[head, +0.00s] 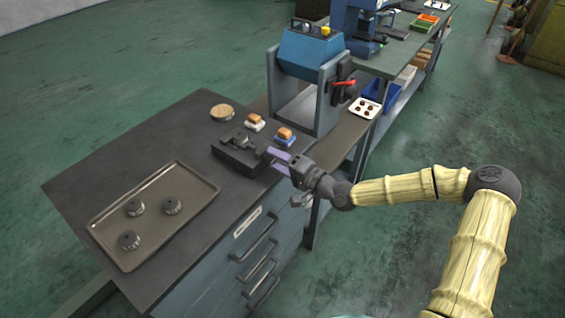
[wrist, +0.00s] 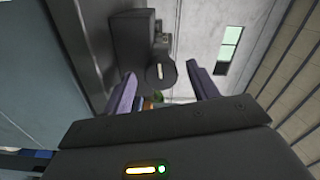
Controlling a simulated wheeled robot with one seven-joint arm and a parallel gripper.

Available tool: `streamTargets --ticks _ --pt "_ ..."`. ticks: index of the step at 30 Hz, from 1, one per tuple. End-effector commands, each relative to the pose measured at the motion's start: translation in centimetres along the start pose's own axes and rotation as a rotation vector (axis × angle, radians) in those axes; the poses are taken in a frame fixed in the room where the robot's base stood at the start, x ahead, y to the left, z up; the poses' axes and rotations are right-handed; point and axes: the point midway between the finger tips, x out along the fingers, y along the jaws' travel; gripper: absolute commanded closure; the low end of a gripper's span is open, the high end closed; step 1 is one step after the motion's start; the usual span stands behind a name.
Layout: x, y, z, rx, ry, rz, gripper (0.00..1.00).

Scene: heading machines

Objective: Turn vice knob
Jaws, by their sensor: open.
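The dark vice (head: 235,155) sits near the front edge of the cabinet top. It also shows in the wrist view as a dark block (wrist: 131,42). Its round dark knob (wrist: 160,74), with a short light mark on its face, shows between my fingertips in the wrist view. My gripper (head: 273,160) has purple fingers and points at the knob end of the vice from the right. It is open, with one finger on each side of the knob in the wrist view (wrist: 162,74). I cannot tell whether the fingertips reach around the knob. In the head view the fingers largely hide the knob.
A tray (head: 105,241) with three dark round parts lies on the left of the cabinet top. A round tan item (head: 222,112) and two small brushes or blocks (head: 284,136) stand behind the vice. A blue machine (head: 309,55) with a red handle stands beyond.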

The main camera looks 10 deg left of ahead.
Motion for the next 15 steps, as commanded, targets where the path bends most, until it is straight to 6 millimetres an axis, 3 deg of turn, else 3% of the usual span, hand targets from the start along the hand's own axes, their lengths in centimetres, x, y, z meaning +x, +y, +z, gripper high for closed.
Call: streamTargets --ticks 7,15 --pt "-1.7 0.1 -0.1 0.000 0.001 0.000 0.41" --pt "-6.3 0.2 -0.1 0.001 0.003 0.001 0.41"
